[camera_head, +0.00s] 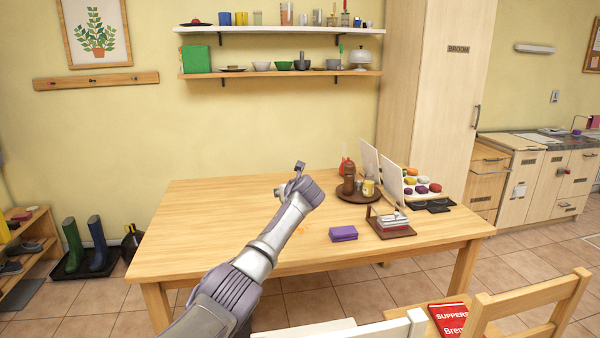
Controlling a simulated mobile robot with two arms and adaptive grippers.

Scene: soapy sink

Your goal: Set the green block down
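My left arm reaches in from the lower left, and its gripper (292,179) is over the wooden table (215,205), near the middle. The gripper is seen small and partly from behind, so I cannot tell whether it is open or shut. No green block shows in or beside it. A larger green box-like thing (195,60) stands on the lower wall shelf; I cannot tell what it is. My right gripper is not in view.
On the table are a purple block-like thing (343,233), a small wooden stand (391,226), a round brown tray (346,196) with a bottle and jars, and a board of colourful pieces (420,184). The table's left part is clear. Chairs (530,305) stand in front.

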